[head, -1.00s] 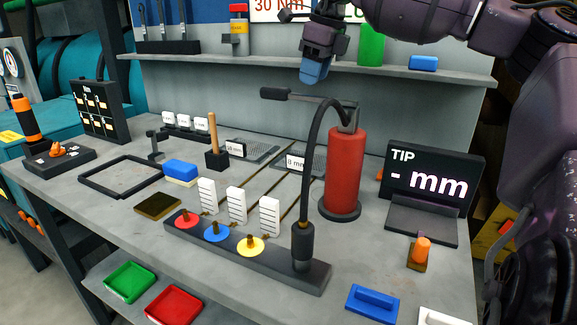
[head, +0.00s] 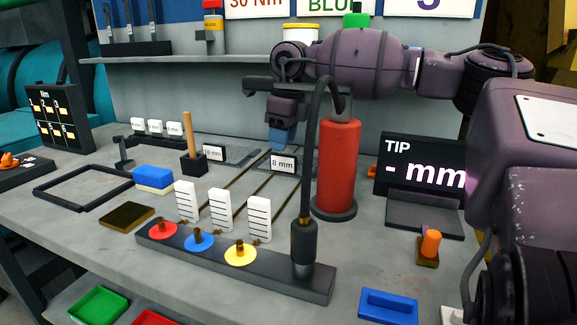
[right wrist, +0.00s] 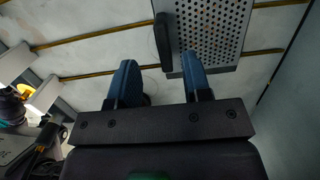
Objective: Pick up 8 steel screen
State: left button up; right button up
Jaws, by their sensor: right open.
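The 8 mm steel screen shows in the right wrist view as a grey perforated plate (right wrist: 212,28) with a dark upright bar along its left edge. My right gripper (head: 283,138) is above and behind that label, blue fingers pointing down. In the right wrist view my right gripper (right wrist: 160,80) has its fingers apart and empty, with the bar ahead of the gap between them. My left gripper is not in view.
A red cylinder (head: 338,170) and a black curved-neck stand (head: 306,180) rise just right of the label. A shelf (head: 180,60) runs behind.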

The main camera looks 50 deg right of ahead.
aim_at(284, 155)
jog(key=f, duration=0.5)
jog(key=shift+w+d+b, duration=0.1)
jog(key=shift+d+b, duration=0.15)
jog(key=shift+b, duration=0.15)
jog(key=shift+r, duration=0.15)
jog(key=shift+c, duration=0.5)
grip_shut()
